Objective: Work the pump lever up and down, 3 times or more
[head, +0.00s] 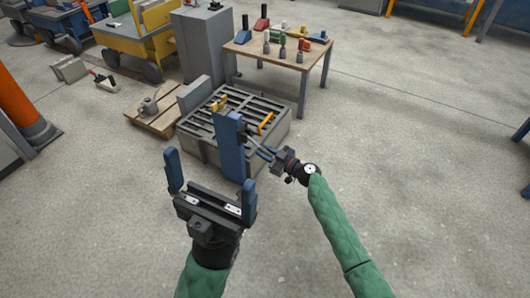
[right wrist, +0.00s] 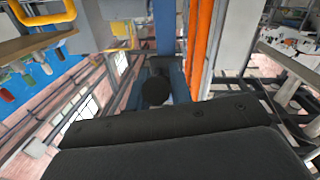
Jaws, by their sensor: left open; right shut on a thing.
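A blue upright post (head: 229,146), which looks like the pump body, stands at the front of a grey grated box. My right gripper (head: 262,152) reaches in from the right, close beside the post. In the right wrist view its blue fingers are shut on a dark round-ended grip (right wrist: 155,91), apparently the pump lever's handle. The rest of the lever is hard to make out. My left gripper (head: 211,185) is open and empty in the foreground, its two blue fingers wide apart.
The grated box (head: 190,142) has an orange bar (head: 266,122) on top. A wooden table (head: 290,55) with small coloured items stands behind. A pallet (head: 148,118) with a grey can is at left. Floor to the right is clear.

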